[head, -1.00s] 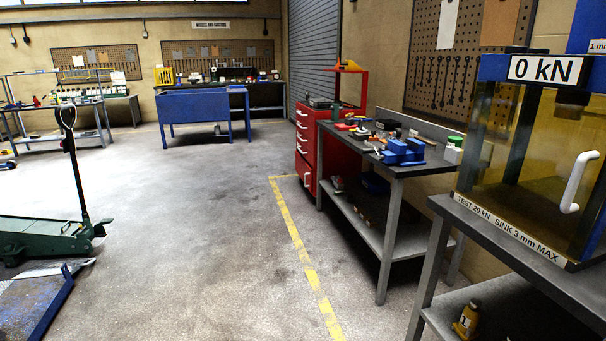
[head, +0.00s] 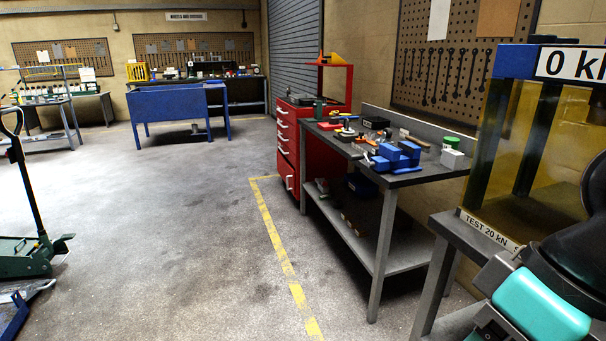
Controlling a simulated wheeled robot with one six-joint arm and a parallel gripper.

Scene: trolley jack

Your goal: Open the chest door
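The red tool chest (head: 288,135) stands on the floor past the far end of the grey workbench, right of the middle of the view. Its front has several drawers with white handles. Below them is the chest door (head: 287,172), a red panel with a white handle (head: 290,183). The door looks shut. Part of my arm shows at the lower right, well away from the chest. My gripper's fingertips are not visible.
The workbench (head: 410,180) holds a blue vise (head: 397,157) and small tools. A yellow-windowed test press (head: 530,150) is near right. A green trolley jack (head: 25,255) stands at left. The floor (head: 170,230) before the chest is clear, with a yellow line (head: 275,240).

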